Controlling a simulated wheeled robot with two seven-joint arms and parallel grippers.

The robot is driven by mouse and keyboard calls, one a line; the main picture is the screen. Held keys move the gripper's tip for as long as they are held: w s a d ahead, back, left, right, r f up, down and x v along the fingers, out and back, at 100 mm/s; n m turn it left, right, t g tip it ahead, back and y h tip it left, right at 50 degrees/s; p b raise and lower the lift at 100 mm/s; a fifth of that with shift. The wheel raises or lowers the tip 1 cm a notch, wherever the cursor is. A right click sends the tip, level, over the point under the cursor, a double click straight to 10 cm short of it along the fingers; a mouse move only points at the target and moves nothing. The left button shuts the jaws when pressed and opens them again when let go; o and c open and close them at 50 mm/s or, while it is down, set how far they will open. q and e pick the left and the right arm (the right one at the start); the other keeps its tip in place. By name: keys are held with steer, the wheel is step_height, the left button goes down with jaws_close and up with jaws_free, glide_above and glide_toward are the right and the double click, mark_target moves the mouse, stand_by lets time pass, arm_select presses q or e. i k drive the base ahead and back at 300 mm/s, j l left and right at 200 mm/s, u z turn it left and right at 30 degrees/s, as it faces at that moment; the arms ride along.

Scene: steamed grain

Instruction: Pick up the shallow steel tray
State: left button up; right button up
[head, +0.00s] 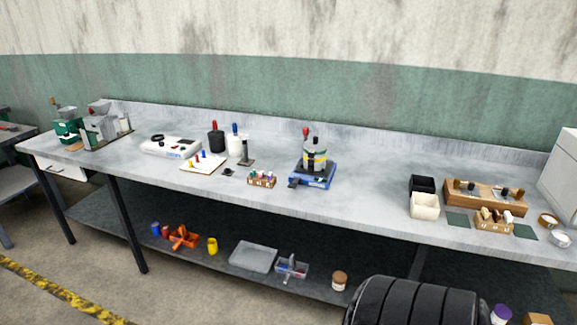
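A shallow grey tray (253,256), steel-like in colour, lies flat on the lower shelf under the long workbench, near the middle of the picture. It looks empty. A small divided container (292,267) with red and blue items stands just to its right, and a yellow cup (212,246) stands to its left. Neither of my grippers is in view.
The grey workbench top (350,195) overhangs the lower shelf (205,267). An orange holder (183,237) and a brown jar (339,281) also stand on the shelf. A blue-based device (313,176) stands on the bench top. Table legs (127,225) flank the shelf.

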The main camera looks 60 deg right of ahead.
mark_target(248, 255)
steer(key=z, duration=1.6)
steer(key=i+j+z, duration=0.1)
steer(key=z, duration=0.4)
steer(key=i+j+z, duration=0.2)
steer(key=z, duration=0.3)
steer(key=i+j+z, duration=0.2)
steer(key=z, duration=0.3)
